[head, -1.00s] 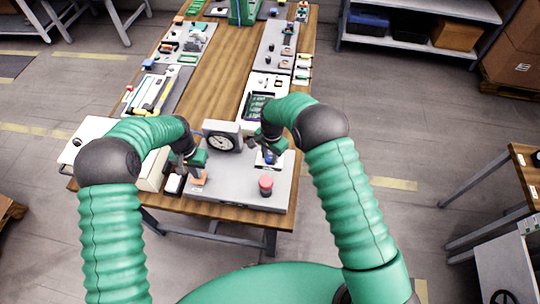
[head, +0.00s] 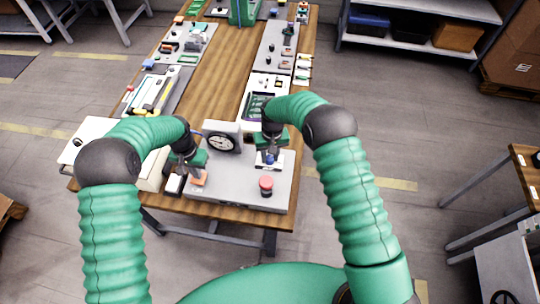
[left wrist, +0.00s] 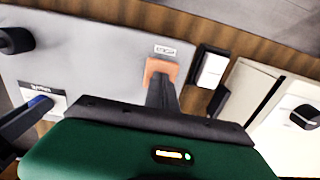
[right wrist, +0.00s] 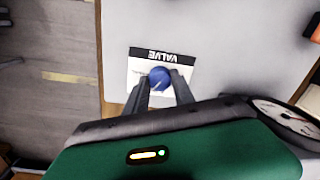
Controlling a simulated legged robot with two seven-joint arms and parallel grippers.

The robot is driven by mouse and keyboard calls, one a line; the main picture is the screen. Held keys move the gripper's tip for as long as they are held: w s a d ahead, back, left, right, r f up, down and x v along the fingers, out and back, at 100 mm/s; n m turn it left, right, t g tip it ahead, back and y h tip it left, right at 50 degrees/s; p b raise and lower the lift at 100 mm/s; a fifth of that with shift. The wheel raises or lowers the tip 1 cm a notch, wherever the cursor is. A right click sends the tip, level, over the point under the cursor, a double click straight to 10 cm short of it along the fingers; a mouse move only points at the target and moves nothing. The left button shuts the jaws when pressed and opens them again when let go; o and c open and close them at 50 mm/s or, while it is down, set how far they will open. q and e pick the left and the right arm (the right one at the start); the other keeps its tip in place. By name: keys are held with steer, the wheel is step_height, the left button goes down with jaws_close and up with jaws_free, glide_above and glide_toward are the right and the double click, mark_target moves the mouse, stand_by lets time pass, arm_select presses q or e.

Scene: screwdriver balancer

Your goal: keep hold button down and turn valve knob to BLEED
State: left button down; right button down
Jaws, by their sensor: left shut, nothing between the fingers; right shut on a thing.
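The hold button is an orange square (head: 200,180) at the front left of the grey panel; it also shows in the left wrist view (left wrist: 160,67). My left gripper (head: 196,172) is shut and empty, its fingertips down at the button and overlapping its near edge. How far the button is pressed cannot be seen. The valve knob is blue (right wrist: 159,77), on a white plate marked VALVE (right wrist: 150,55). My right gripper (right wrist: 162,88) is shut on the knob, one finger on each side. The fingers hide part of the plate, and no BLEED mark is readable.
A red-capped post (head: 266,185) stands at the panel's front right. A white-topped block (head: 174,184) sits left of the button. The panel's front middle is clear.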

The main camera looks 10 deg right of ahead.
steer(key=n, duration=0.6)
steer(key=shift+n, duration=0.3)
arm_select(q)
steer(key=shift+a, duration=0.1)
stand_by(0.3)
arm_select(e)
steer(key=c, duration=1.1)
jaws_free()
steer(key=shift+o, duration=0.2)
step_height(320, 180, up, 12)
steer(key=shift+w+d, duration=0.25)
step_height(320, 180, up, 5)
steer(key=p, duration=0.5)
glide_above(271, 156)
arm_select(q)
step_height(271, 156, up, 7)
arm_select(e)
steer(key=shift+f, duration=0.15)
